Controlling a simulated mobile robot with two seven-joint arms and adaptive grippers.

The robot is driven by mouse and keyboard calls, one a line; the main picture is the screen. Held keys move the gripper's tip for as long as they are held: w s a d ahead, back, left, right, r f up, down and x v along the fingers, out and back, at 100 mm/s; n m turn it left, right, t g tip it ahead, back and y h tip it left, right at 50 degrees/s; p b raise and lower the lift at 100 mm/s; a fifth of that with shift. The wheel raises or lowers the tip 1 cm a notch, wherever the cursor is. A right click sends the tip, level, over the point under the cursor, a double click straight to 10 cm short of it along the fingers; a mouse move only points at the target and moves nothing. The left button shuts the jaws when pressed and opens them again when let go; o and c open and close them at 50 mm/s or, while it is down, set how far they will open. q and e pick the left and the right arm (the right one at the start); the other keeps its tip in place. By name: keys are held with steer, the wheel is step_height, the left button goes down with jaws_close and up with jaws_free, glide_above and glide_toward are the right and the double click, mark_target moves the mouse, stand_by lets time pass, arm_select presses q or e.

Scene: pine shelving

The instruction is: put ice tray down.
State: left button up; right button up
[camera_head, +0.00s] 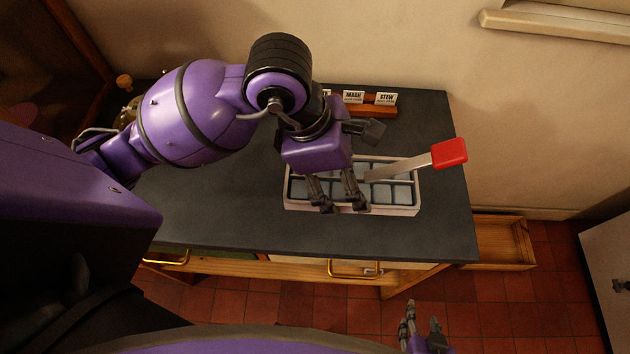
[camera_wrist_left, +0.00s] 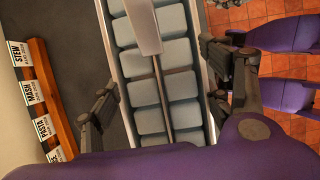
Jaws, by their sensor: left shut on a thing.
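The ice tray (camera_head: 395,210) is a long pale tray of grey-blue cubes over the dark countertop (camera_head: 230,215), near its front right. My left gripper (camera_head: 338,206) reaches down over the tray's left part and is shut on it. In the left wrist view the fingers lie on either side of the ice tray (camera_wrist_left: 117,65). Whether its underside touches the countertop is hard to tell. A flat metal tool with a red handle (camera_head: 450,152) lies across the tray. My right gripper (camera_head: 423,325) is below the counter's front edge, its fingers apart and empty.
A wooden rack with labelled cards (camera_head: 370,107) stands at the back against the wall. An open wooden drawer (camera_head: 500,243) is at the right of the counter. Brass handles (camera_head: 355,269) line its front. The countertop left of the tray is clear.

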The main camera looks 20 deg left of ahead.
arm_select(q)
steer(key=a+f, duration=0.2)
steer(key=f, duration=0.1)
steer(key=a+f, duration=0.1)
steer(key=shift+w+a+f, duration=0.2)
steer(key=shift+w+a, duration=0.15)
steer(key=shift+a+f, duration=0.25)
steer(key=shift+w+a+f, duration=0.1)
steer(key=shift+a+f, duration=0.05)
steer(key=f, duration=0.2)
steer(key=shift+a+f, duration=0.3)
steer(key=shift+f, duration=0.65)
steer(key=o, duration=1.6)
steer(key=shift+f, duration=0.1)
steer(key=shift+o, duration=0.4)
arm_select(e)
steer(key=shift+w+r, duration=0.15)
steer(key=shift+w, duration=0.05)
steer(key=shift+r, duration=0.1)
